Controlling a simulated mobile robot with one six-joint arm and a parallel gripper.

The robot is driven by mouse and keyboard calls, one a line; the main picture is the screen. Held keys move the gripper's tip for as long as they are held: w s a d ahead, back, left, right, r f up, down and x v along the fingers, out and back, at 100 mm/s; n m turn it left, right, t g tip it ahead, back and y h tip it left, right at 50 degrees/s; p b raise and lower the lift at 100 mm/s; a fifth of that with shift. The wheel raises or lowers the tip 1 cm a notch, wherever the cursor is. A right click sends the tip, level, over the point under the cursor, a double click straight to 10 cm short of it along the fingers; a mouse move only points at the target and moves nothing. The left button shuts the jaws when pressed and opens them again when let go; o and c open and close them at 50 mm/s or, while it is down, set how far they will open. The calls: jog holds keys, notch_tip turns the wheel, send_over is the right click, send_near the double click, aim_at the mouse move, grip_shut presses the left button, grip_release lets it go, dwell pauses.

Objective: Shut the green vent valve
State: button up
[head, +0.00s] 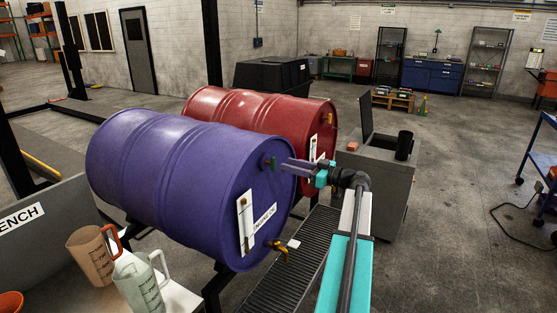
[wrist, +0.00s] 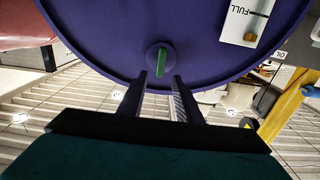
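The green vent valve (head: 270,162) sits high on the front face of the purple drum (head: 150,150). In the wrist view its green handle (wrist: 161,63) stands nearly upright in the picture on a round dark fitting. My gripper (head: 284,164) is at the drum face, just right of the valve in the head view. In the wrist view my gripper (wrist: 161,80) is open, with one finger on each side below the handle. The handle lies in line with the gap, and no grip on it shows. Whether a fingertip touches the fitting I cannot tell.
A red drum (head: 240,103) lies behind the purple one. A white level gauge (head: 245,222) and a brass tap (head: 279,250) are on the purple drum's face. Jugs (head: 92,252) stand on the bench at lower left. A grey cabinet (head: 378,180) stands beyond my arm.

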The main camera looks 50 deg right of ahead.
aim_at(275, 161)
jog(key=shift+p+x, duration=0.95)
jog(key=shift+x, duration=1.95)
grip_shut()
